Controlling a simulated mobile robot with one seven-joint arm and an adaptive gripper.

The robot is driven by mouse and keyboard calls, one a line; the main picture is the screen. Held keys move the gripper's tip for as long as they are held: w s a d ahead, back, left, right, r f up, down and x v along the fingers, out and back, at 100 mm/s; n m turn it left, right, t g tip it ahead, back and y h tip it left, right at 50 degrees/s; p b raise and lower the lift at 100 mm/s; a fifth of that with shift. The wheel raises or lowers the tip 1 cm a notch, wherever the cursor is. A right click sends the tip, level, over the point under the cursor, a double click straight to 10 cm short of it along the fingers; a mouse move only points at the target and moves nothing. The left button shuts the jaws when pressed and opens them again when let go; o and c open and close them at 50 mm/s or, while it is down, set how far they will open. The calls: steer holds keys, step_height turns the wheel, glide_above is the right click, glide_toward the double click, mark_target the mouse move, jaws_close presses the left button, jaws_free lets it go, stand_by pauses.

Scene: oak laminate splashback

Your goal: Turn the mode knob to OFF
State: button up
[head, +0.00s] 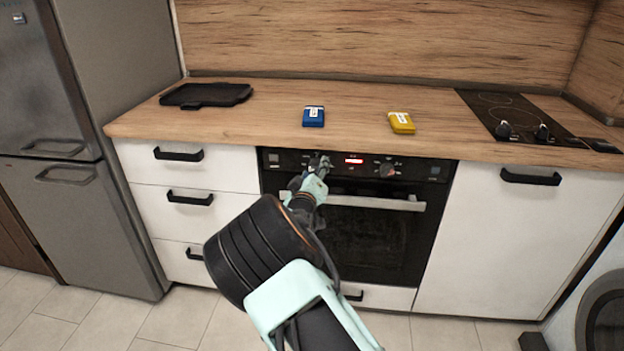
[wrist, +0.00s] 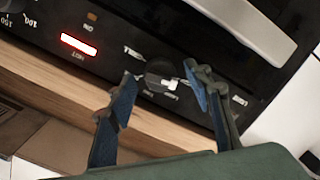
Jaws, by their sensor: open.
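In the wrist view, which shows the oven front roughly upside down, the mode knob (wrist: 164,71) is a round black knob with a pale mark on its edge. Printed word labels surround it, too small to read surely. My gripper (wrist: 159,76) is open, with one blue-padded finger on each side of the knob; I cannot tell whether they touch it. In the head view my gripper (head: 320,162) is at the left part of the oven's black control panel (head: 284,160) and hides the knob there.
A lit red display (head: 354,161) and another knob (head: 388,170) sit to the right on the panel. The oven handle (head: 375,202) runs below. On the counter are a blue box (head: 313,117), a yellow box (head: 401,123), a black tray (head: 206,95) and a hob (head: 500,98).

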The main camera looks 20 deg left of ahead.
steer(key=v, duration=1.1)
steer(key=shift+s, duration=0.25)
steer(key=shift+d, duration=0.1)
